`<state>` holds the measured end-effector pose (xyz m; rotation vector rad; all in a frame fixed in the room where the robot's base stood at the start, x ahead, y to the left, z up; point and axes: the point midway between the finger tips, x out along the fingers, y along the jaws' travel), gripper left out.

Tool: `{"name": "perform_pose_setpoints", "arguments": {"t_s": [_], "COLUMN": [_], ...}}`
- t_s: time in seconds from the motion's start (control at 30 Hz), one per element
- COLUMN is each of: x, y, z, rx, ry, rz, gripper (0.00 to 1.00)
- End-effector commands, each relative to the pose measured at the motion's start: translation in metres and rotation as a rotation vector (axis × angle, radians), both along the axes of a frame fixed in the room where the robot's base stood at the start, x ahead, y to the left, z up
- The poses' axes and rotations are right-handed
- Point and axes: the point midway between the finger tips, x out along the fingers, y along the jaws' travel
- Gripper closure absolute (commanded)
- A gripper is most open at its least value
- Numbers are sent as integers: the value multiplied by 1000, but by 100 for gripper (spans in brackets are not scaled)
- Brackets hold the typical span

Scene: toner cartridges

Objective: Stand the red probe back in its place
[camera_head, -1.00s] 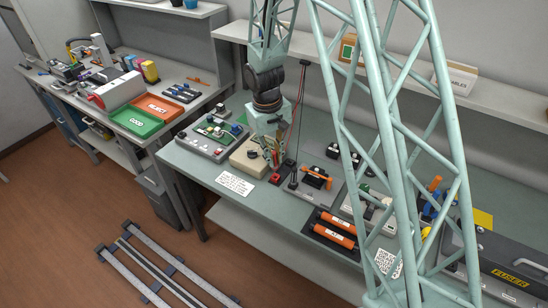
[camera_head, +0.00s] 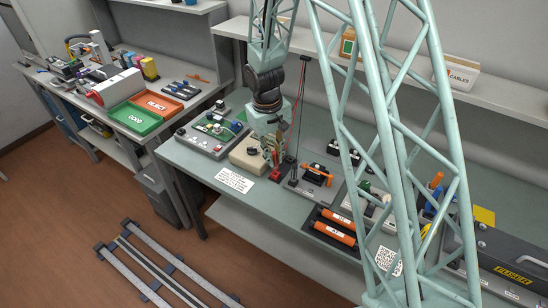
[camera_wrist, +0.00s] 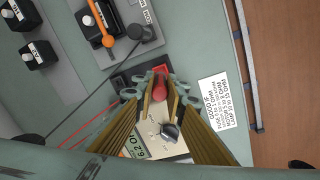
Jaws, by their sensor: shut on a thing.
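My gripper (camera_wrist: 160,104) is shut on the red probe (camera_wrist: 159,91), which sits between its brass-coloured fingers in the wrist view. The probe's far end points toward a small red block (camera_wrist: 160,69) beside a dark one. Whether the probe touches the red block cannot be told. In the head view, my gripper (camera_head: 272,160) is low over the bench, close to the beige meter (camera_head: 247,154) and just behind the red block (camera_head: 275,176). The probe is hard to make out there. The meter's knob and display show below the fingers in the wrist view.
A white printed card (camera_head: 234,181) lies in front of the meter. A grey board (camera_head: 212,136) with small parts stands to the left. A black device with an orange handle (camera_head: 317,174) and orange rollers (camera_head: 336,225) lie to the right. Thin red and dark cords run nearby.

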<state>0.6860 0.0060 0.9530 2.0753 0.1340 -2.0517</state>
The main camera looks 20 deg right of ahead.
Motion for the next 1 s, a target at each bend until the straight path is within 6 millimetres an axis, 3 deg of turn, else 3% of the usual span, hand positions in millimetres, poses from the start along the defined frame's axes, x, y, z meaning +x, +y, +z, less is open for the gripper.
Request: {"name": "perform_pose_setpoints", "arguments": {"t_s": [1.0], "x": [0], "y": [0], "z": [-16], "rx": [0], "ry": [0], "rz": [0], "gripper": [100]}}
